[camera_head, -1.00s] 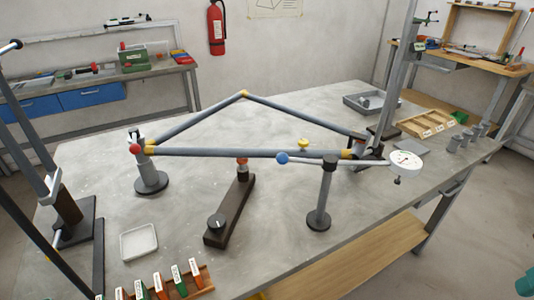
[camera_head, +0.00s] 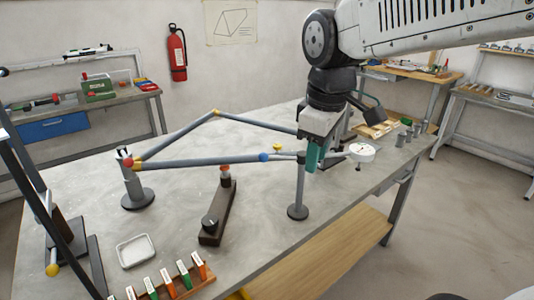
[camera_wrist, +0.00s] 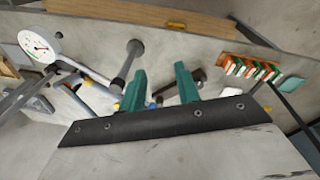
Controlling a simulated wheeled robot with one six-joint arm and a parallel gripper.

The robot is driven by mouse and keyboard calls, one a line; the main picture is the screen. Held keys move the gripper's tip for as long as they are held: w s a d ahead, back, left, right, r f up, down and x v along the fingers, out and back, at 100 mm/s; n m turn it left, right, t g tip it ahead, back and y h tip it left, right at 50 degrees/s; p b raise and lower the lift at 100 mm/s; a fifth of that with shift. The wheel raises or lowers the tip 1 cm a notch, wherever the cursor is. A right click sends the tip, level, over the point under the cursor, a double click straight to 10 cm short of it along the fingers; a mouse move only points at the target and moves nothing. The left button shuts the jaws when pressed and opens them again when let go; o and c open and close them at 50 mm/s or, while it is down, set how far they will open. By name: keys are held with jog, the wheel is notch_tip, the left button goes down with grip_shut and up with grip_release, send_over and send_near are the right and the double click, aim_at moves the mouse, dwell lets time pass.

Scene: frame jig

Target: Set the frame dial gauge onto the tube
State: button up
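The frame dial gauge (camera_head: 362,152) has a round white face and sits at the right end of the tube frame. It also shows at the upper left of the wrist view (camera_wrist: 38,45). I cannot tell whether the gauge touches the tube. My gripper (camera_head: 314,160) is above the table's right part, left of the gauge, and overlaps the tube's right end in the picture. In the wrist view its teal fingers (camera_wrist: 160,86) are apart, with nothing held between them.
A post on a round base (camera_head: 298,190) stands below my gripper. A second stand (camera_head: 136,185) bears the frame's left corner. A dark bar with a knob (camera_head: 217,215), a white tray (camera_head: 136,251) and a rack of coloured tags (camera_head: 174,287) lie at the front.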

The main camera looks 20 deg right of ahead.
aim_at(274, 157)
jog(key=w+a+n, duration=0.2)
jog(key=w+n, duration=0.5)
jog(key=w, duration=0.7)
jog(key=shift+n, duration=0.4)
jog(key=f, duration=0.2)
jog(key=w+f, duration=0.1)
jog(key=f, duration=0.2)
jog(key=w+f, duration=0.1)
jog(key=f, duration=0.2)
jog(key=shift+a, duration=0.1)
grip_shut()
